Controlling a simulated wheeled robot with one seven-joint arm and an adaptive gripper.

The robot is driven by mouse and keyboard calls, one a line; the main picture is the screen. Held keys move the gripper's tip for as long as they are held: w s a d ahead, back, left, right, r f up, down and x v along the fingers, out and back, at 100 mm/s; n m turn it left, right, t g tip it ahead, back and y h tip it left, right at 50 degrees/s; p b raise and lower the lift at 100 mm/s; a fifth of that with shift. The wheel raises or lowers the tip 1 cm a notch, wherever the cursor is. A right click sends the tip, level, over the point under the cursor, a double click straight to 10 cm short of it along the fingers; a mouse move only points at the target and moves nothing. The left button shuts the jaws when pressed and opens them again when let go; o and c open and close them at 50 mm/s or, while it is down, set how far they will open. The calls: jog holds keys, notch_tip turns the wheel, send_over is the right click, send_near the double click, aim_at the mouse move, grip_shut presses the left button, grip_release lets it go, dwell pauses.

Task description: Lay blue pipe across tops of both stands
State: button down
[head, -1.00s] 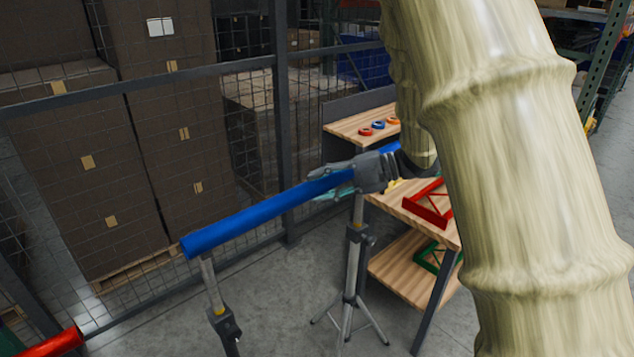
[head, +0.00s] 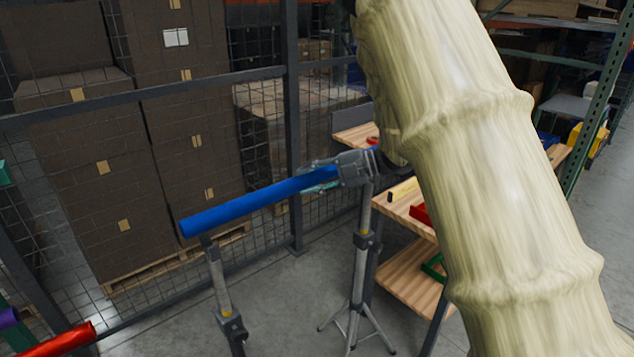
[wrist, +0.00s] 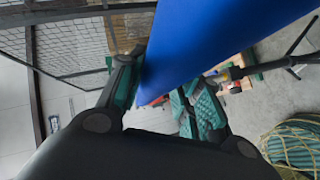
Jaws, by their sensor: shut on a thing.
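The blue pipe (head: 250,203) slants across the head view, its left end nearer me. My gripper (head: 320,178) is shut on it near its far right end. The pipe's left part is above the left stand (head: 221,290), close over its dark top; I cannot tell if they touch. The right stand (head: 361,262) rises beneath my gripper, and its top is partly hidden by the gripper. In the wrist view, the blue pipe (wrist: 205,40) runs between the teal-padded fingers of my gripper (wrist: 160,90).
A mesh fence (head: 292,130) and stacked brown boxes (head: 110,150) stand behind. A wooden shelf table (head: 408,215) with red and green pieces is close to the right stand. A red pipe (head: 62,340) lies at lower left. Grey floor is open between the stands.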

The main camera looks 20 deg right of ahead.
jog(key=shift+w+a+r, duration=0.3)
jog(key=shift+w+r, duration=0.05)
jog(key=shift+w, duration=0.2)
jog(key=shift+w+f+b, duration=0.15)
jog(key=shift+f+b, duration=0.25)
jog(key=shift+f, duration=0.5)
jog(key=shift+f+b, duration=0.5)
jog(key=shift+f, duration=0.35)
jog(key=shift+f+b, duration=1)
jog(key=shift+f, duration=0.9)
jog(key=c, duration=0.9)
grip_release()
